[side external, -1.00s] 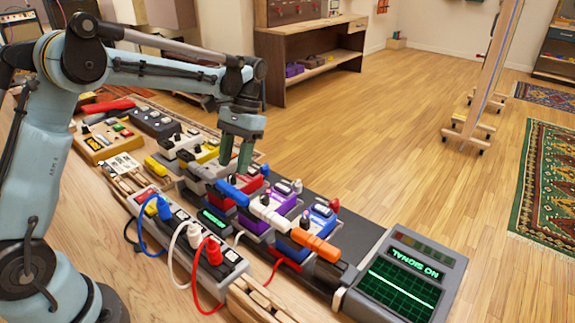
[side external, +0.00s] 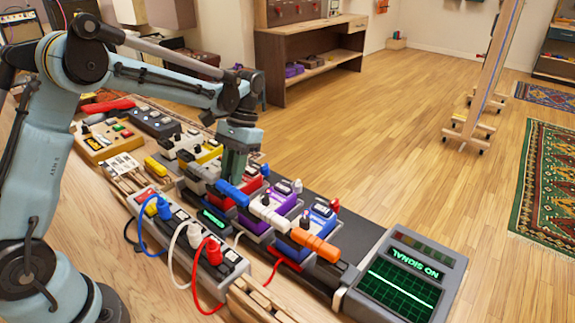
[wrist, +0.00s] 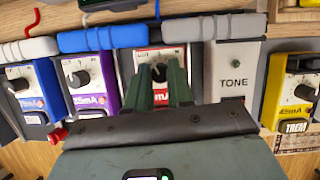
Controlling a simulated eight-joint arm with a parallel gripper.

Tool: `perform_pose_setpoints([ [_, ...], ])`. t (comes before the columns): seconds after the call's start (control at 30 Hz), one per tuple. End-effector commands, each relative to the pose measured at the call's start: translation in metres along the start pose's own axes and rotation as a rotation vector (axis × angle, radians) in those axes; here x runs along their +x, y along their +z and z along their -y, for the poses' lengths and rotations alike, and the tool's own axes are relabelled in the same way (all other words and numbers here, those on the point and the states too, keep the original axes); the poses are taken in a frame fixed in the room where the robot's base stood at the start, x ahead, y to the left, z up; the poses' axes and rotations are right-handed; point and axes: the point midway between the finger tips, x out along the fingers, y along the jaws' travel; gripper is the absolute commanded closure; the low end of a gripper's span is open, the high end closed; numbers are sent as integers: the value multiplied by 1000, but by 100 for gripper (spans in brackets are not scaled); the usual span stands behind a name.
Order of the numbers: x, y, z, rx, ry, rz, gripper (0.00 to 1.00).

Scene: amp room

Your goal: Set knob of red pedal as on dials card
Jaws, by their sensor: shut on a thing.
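The red pedal (wrist: 146,57) stands in the row of pedals, with a white scale plate and a dark knob (wrist: 159,72) in the wrist view. My gripper (wrist: 158,74) reaches over this pedal with its two green fingers on either side of the knob, shut on it. The fingers hide part of the knob, and I cannot read its pointer. In the side view my gripper (side external: 234,176) is down at the red pedal (side external: 253,187), which is partly hidden. A small white card (side external: 121,167) with dark marks lies at the left; its marks are too small to read.
A purple pedal (wrist: 103,98) and a blue pedal (wrist: 45,97) stand left of the red one in the wrist view. A grey TONE pedal (wrist: 233,90) and a yellow pedal (wrist: 298,90) stand right. A blue plug (wrist: 100,39) lies close above. A screen (side external: 400,285) reads NO SIGNAL.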

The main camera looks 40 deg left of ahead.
Motion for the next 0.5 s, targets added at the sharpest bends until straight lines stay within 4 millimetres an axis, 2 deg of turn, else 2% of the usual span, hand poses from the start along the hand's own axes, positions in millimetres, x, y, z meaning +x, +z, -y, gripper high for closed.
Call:
perform_pose_setpoints([
  [0.27,0,0,-1,30,-12,0,100],
  [0.5,0,0,-2,149,-62,0,100],
])
